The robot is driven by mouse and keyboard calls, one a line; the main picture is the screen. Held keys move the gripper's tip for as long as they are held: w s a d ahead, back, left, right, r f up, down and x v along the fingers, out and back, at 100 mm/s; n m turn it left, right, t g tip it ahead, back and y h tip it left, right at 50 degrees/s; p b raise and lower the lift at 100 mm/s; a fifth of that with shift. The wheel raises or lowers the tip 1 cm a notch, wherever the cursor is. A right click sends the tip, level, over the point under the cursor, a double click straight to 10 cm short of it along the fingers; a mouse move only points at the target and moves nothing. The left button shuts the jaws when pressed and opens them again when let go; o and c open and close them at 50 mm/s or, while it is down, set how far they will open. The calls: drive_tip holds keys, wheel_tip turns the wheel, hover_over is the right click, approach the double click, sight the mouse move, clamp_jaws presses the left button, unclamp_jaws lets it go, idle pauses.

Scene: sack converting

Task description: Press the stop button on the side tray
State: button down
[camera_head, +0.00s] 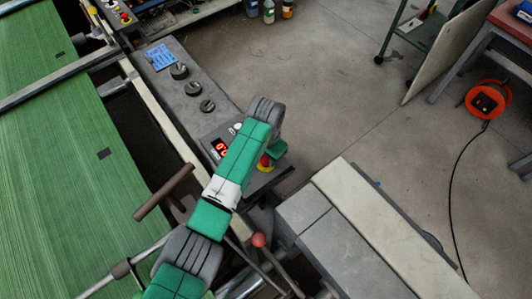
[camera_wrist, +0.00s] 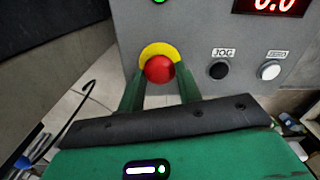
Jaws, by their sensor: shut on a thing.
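The red stop button with its yellow ring (camera_wrist: 160,68) sits on the grey control panel (camera_wrist: 210,30), and also shows in the head view (camera_head: 264,163) beside my arm. My gripper (camera_wrist: 160,80) reaches to the button. Its two green fingers stand on either side of the red cap and are shut on it. In the head view my gripper (camera_head: 277,151) is mostly hidden behind my arm at the near end of the grey side tray (camera_head: 205,120).
The panel also carries a black JOG button (camera_wrist: 219,70), a white ZERO button (camera_wrist: 270,70) and a red display (camera_wrist: 270,5). In the head view, black knobs (camera_head: 193,88) line the tray. A red-knobbed lever (camera_head: 258,240) stands nearby. Green woven sheet (camera_head: 60,150) lies left.

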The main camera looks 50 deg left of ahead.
sight(266, 159)
drive_tip(key=c, duration=0.9)
unclamp_jaws()
drive_tip(key=shift+f, duration=0.15)
drive_tip(key=shift+c, duration=0.2)
wheel_tip(266, 159, up, 8)
drive_tip(key=shift+p, duration=0.95)
